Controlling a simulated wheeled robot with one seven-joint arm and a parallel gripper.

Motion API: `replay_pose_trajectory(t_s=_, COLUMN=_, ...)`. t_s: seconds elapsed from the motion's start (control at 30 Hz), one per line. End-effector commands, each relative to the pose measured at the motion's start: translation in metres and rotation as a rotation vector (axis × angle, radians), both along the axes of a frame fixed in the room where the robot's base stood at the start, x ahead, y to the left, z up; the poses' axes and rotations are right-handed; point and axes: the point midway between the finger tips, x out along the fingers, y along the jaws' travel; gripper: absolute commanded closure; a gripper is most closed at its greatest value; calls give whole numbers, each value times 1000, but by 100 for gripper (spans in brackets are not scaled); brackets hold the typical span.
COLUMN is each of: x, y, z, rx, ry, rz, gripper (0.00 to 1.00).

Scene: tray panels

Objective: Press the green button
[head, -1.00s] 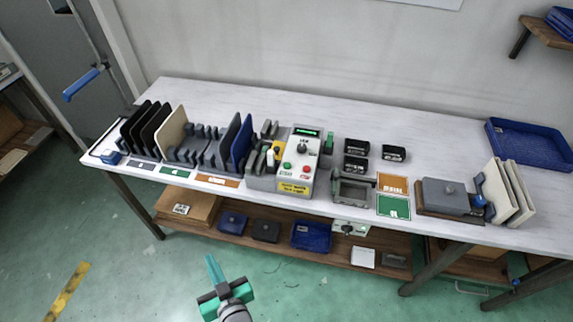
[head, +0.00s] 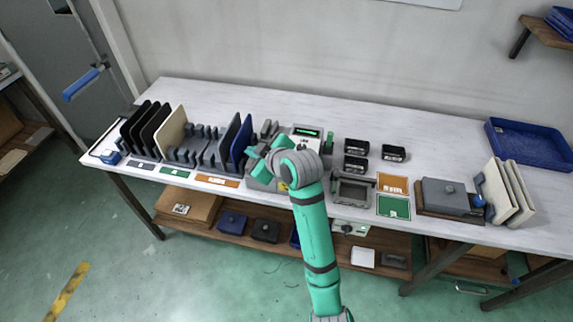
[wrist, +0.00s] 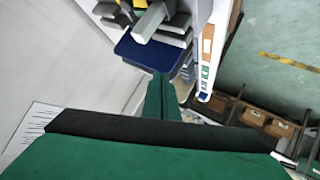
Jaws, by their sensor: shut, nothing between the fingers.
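The control box (head: 306,131) with a lit green display stands at the middle of the table. My arm covers most of its front, and the green button is hidden in the head view; I cannot make it out in the wrist view. My gripper (head: 254,152) is at the left of the box, above the table, with its fingers pointing left toward the dark blue panel. In the wrist view the green fingers (wrist: 160,78) are together with nothing between them. I cannot tell whether any part of my gripper touches the box.
A rack with black, cream and dark blue panels (head: 241,143) stands left of the box; the blue panel (wrist: 150,50) shows just beyond my fingertips. Small black bins (head: 356,146) and a grey open fixture (head: 352,190) stand to the right. The back of the table is clear.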

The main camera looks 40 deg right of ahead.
Motion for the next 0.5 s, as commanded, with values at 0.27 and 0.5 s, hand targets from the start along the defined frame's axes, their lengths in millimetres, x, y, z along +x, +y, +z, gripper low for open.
replay_pose_trajectory(t_s=0.27, x=-35, y=-76, z=38, rx=-183, ry=172, rz=35, gripper=100)
replay_pose_trajectory(t_s=0.5, x=-50, y=-96, z=46, rx=-229, ry=233, rz=45, gripper=100)
